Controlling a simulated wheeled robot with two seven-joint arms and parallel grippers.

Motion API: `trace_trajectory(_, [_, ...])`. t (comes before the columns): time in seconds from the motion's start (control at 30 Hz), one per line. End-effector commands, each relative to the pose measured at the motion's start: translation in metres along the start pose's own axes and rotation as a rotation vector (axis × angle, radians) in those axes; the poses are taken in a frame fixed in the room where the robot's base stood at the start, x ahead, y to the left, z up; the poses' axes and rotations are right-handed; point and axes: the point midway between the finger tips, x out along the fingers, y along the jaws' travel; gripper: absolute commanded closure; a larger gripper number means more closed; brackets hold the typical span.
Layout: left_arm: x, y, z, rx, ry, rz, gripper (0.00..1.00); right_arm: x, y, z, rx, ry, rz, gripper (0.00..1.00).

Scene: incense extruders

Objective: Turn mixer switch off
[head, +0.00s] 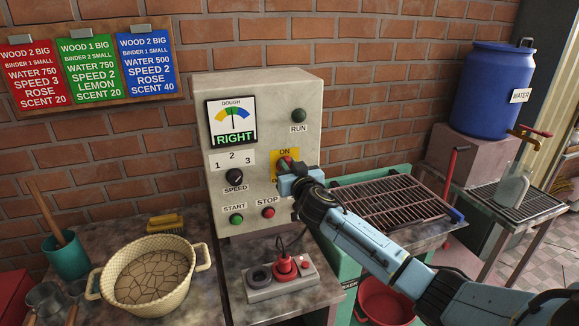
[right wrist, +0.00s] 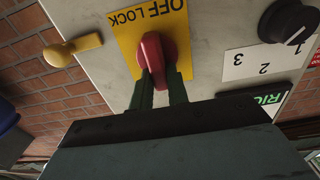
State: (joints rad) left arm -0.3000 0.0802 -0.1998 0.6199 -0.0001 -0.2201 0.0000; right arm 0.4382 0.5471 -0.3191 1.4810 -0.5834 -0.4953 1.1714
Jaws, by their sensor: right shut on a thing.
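The mixer switch is a red rotary knob (head: 284,161) on a yellow plate (head: 292,153) on the front of the cream control box (head: 262,110). "ON" shows above the knob in the head view. In the right wrist view the picture is turned over, and the red knob (right wrist: 153,58) sits below the words "OFF LOCK" on the yellow plate (right wrist: 125,42). My right gripper (head: 287,172) is shut on the knob, with its dark fingers (right wrist: 160,90) on either side. Its body hides part of the plate in the head view. I cannot tell which mark the knob points to.
The box also carries a "RIGHT" gauge (head: 232,122), a speed dial (head: 234,177), a green start button (head: 236,219) and a red stop button (head: 268,212). A small yellow handle (right wrist: 72,49) sticks out nearby.

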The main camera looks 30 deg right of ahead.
Motion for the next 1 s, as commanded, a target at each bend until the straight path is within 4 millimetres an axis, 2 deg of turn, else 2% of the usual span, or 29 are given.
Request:
trace_trajectory(0.27, [-0.0003,0.0002,-0.0007,-0.001,0.001,0.000,1.00,-0.0002,-0.0005,0.0002,-0.024,0.000,0.000,1.00])
trace_trajectory(0.47, [-0.0013,0.0003,-0.0010,-0.001,0.001,0.000,1.00,-0.0003,-0.0019,0.0004,-0.112,-0.001,0.000,1.00])
trace_trajectory(1.0, [-0.0075,0.0004,-0.0017,0.000,0.002,0.001,1.00,-0.0002,-0.0092,0.0027,-0.592,-0.001,-0.001,1.00])
